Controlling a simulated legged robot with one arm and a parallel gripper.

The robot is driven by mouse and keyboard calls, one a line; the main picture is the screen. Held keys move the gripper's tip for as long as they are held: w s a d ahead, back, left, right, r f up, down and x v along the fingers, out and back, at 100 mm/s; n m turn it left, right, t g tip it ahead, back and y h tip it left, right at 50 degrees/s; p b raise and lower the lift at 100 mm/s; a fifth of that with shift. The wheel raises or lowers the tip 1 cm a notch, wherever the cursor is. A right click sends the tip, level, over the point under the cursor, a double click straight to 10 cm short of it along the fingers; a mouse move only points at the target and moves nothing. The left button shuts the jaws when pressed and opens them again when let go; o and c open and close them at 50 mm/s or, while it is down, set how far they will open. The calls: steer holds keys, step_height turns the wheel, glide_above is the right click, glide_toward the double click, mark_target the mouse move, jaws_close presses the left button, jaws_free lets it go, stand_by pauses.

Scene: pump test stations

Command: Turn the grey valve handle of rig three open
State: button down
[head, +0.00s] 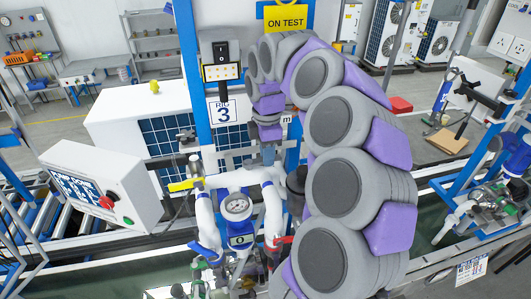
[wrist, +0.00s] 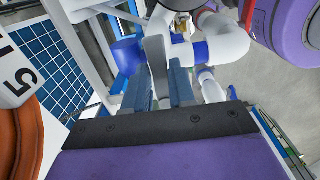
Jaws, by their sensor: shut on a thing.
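Rig three carries a "RIG 3" sign (head: 223,111) on its blue post. My gripper (wrist: 160,88) is shut on a flat grey handle (wrist: 156,62), which stands between its two blue-grey fingers in the wrist view. White pipe (wrist: 222,48) and a blue fitting (wrist: 127,55) lie just beyond the fingers. In the head view my gripper (head: 268,154) points down above the white pipework (head: 240,178) of rig three. The grey handle cannot be made out there, and my arm covers the rig's right side.
A pressure gauge (head: 238,206), a yellow handle (head: 186,185) and a red handle (head: 279,240) sit close by on the rig. A white control box (head: 100,190) with a red knob stands left. Another rig (head: 490,200) stands right.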

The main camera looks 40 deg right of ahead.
steer(key=c, duration=0.9)
jaws_free()
steer(key=shift+w+d, duration=0.15)
steer(key=shift+c, duration=0.2)
steer(key=shift+r, duration=0.15)
step_height(320, 180, up, 12)
steer(key=shift+f, duration=0.2)
